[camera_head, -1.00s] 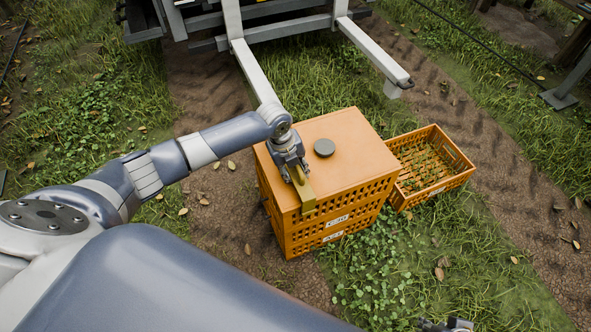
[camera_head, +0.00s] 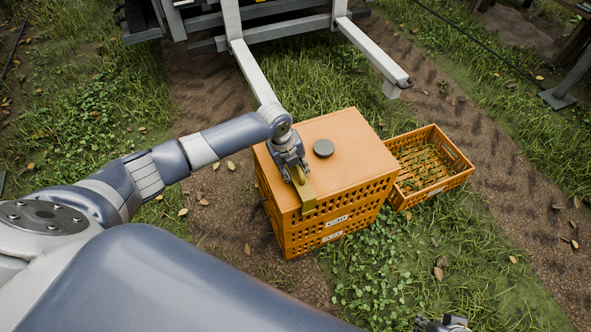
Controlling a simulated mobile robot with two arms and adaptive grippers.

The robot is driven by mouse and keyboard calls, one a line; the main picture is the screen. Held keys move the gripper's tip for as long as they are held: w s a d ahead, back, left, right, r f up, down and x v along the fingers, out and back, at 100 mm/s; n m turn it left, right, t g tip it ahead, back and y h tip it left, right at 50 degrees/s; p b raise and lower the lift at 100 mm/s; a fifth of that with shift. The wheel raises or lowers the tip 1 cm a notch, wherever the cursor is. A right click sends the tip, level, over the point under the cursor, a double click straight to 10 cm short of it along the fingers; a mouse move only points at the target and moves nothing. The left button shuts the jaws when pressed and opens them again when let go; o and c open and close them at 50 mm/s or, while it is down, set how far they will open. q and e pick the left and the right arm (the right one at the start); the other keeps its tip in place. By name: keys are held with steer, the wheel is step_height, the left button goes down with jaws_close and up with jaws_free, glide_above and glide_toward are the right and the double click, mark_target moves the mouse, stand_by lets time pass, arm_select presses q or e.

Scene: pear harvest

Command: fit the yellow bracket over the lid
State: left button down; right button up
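My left gripper (camera_head: 296,172) is above the lid's left part, shut on the bracket's rear end. Whether the bracket sits fully against the lid is hard to tell. My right gripper (camera_head: 443,325) shows only in part at the bottom edge; its fingers are not clear.
An open orange crate (camera_head: 462,172) with some leaves inside stands on the ground right of the stack. Grey forks (camera_head: 372,55) of a machine reach in from the back, the left one ending close behind the lid. Grass and dirt lie around.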

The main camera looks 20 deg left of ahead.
stand_by(0.4)
step_height(320, 180, down, 2)
steer(key=shift+a+f, duration=0.1)
stand_by(0.5)
arm_select(q)
steer(key=shift+f, duration=0.1)
arm_select(e)
steer(key=shift+r, duration=0.2)
arm_select(q)
steer(key=shift+f, duration=0.1)
arm_select(e)
steer(key=shift+r, duration=0.45)
arm_select(q)
steer(key=shift+f, duration=0.3)
arm_select(e)
steer(key=shift+s+r, duration=0.1)
steer(key=shift+r, duration=0.3)
arm_select(q)
steer(key=shift+f, duration=0.2)
arm_select(e)
steer(key=shift+s+r, duration=0.25)
steer(key=shift+r, duration=0.3)
